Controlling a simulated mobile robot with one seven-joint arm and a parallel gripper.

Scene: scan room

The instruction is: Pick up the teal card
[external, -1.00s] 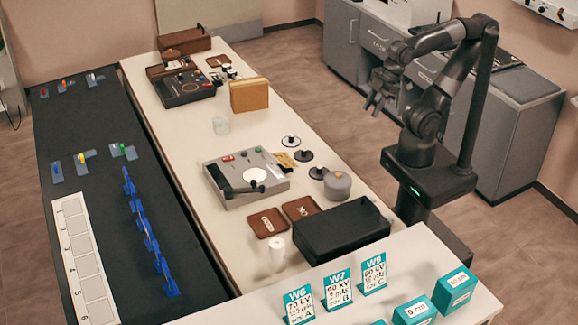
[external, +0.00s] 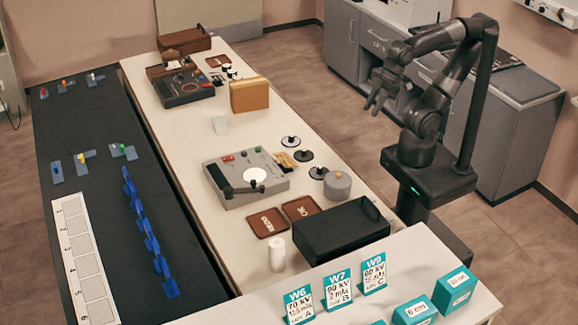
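Several teal-topped cards stand upright at the near end of the white bench: card W6 (external: 299,305), card W7 (external: 338,288) and the third card (external: 374,274), which reads W8 or W9. Teal boxes (external: 455,289) stand to their right, so I cannot tell which item is the teal card. My gripper (external: 376,104) hangs in the air at the right of the bench, well behind and above the cards. Its fingers look apart, with nothing between them.
A black open-topped box (external: 345,232) stands just behind the cards. A white cylinder (external: 277,254), brown trays (external: 268,222) and a grey control unit (external: 245,180) occupy the bench. Grey cabinets (external: 395,45) stand behind my arm.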

